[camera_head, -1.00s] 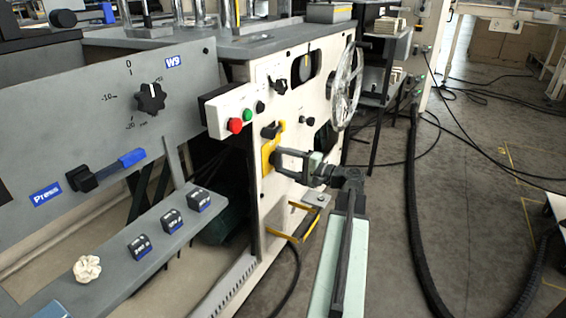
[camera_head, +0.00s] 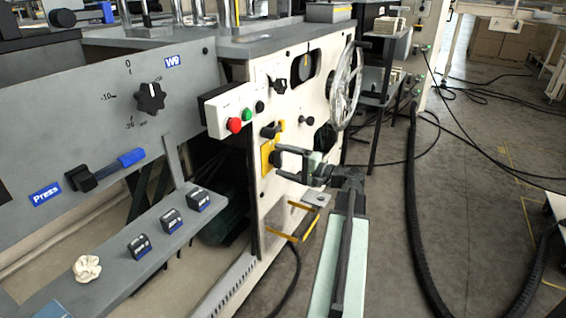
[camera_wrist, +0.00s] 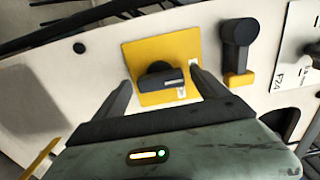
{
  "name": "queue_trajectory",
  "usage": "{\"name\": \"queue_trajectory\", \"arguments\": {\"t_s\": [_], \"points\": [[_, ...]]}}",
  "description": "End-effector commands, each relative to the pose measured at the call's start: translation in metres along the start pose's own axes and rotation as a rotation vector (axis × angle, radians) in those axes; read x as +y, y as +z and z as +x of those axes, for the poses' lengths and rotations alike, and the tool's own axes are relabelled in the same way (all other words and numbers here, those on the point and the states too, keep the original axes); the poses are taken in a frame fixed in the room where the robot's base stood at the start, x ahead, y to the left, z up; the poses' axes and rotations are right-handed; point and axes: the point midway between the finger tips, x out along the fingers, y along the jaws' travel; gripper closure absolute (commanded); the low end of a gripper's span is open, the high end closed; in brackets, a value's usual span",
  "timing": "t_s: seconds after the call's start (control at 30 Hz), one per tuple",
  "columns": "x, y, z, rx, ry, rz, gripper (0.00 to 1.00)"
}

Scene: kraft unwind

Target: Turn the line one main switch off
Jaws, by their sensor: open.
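The main switch (camera_wrist: 160,77) is a black rotary knob on a yellow square plate (camera_wrist: 136,56). In the wrist view its grip bar points right, close to level. The yellow plate (camera_head: 267,158) also shows in the head view on the cream machine panel, partly behind my gripper. My gripper (camera_wrist: 160,82) is open, with one finger on each side of the knob in the wrist view. I cannot tell whether a finger touches it. In the head view my gripper (camera_head: 279,162) reaches in from the right.
A black lever with a yellow base (camera_wrist: 238,45) sits right beside the plate in the wrist view. In the head view a box with red and green buttons (camera_head: 240,120) juts out above left. A handwheel (camera_head: 345,85) is above right, and a yellow-edged bracket (camera_head: 292,222) is below.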

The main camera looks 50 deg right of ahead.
Motion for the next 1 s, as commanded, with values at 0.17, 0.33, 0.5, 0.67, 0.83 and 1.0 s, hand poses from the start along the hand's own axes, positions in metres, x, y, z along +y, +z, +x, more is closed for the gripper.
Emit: {"name": "queue_trajectory", "arguments": {"t_s": [0.17,0.33,0.5,0.67,0.83,1.0], "points": [[0.000,0.000,-0.009,0.002,-0.001,0.001,0.16],[0.000,0.000,-0.043,0.004,0.000,0.000,0.16],[0.000,0.000,-0.070,0.002,0.000,0.000,0.16],[0.000,0.000,-0.079,0.000,0.000,0.000,0.16],[0.000,0.000,-0.079,0.000,0.000,0.000,0.16],[0.000,0.000,-0.079,0.000,0.000,0.000,0.16]]}}
